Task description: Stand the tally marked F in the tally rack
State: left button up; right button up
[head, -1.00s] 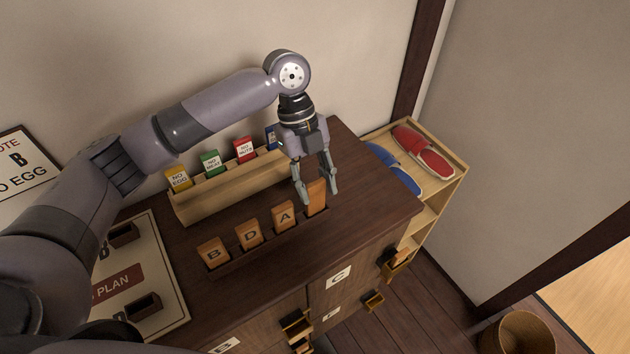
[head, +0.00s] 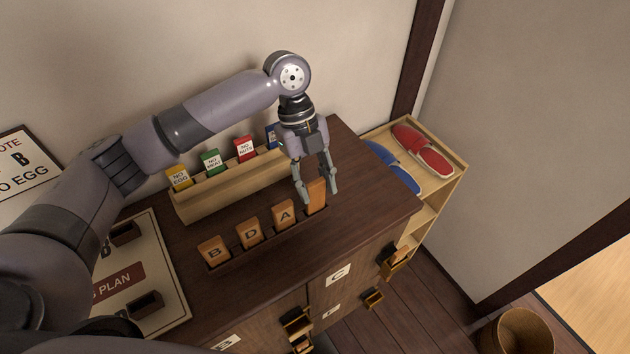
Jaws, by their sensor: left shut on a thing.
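The tally rack (head: 233,265) is a long dark wooden holder along the front of the cabinet top. Wooden tallies marked B (head: 213,252), D (head: 248,233) and A (head: 284,215) stand in it. My left gripper (head: 318,197) is shut on a wooden tally (head: 316,196) at the rack's right end. That tally is upright, and no letter on it can be read from here. Its lower end is at the rack; I cannot tell whether it is fully seated. My right gripper is not in view.
Behind the rack, a pale wooden holder (head: 205,207) carries yellow, green, red and blue cards. A plan board (head: 170,262) lies at left. Shelves at right hold red slippers (head: 422,152) and blue slippers (head: 398,172). Small drawers stand open below the cabinet's front edge.

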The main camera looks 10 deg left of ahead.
pick_arm(q)
jog(key=shift+f, duration=0.5)
jog(key=shift+f, duration=0.15)
jog(key=o, duration=1.2)
jog(key=shift+o, duration=0.5)
